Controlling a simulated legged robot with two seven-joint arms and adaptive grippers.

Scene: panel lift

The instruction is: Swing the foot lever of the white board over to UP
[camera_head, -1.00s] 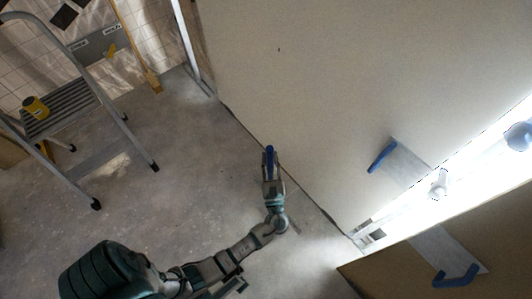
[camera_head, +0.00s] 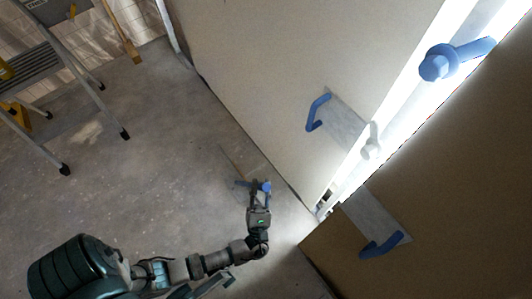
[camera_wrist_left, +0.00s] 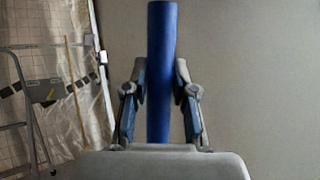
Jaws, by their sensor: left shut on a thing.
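The white board (camera_head: 270,70) is a large pale panel across the upper middle of the head view. The blue foot lever (camera_head: 264,186) is at its lower edge, in front of the floor. My left gripper (camera_head: 260,190) is shut on the lever. In the left wrist view the lever is an upright blue bar (camera_wrist_left: 162,60) between the two fingers, and its lower part runs down behind the gripper housing. No UP marking can be read. My right gripper is not in view.
A blue handle (camera_head: 316,112) is on the board. A brown panel (camera_head: 450,190) with another blue handle (camera_head: 382,245) stands at lower right, beyond a bright gap. A blue knob with a rod (camera_head: 440,64) is at upper right. A stepladder (camera_head: 85,85) stands left; the floor between is clear.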

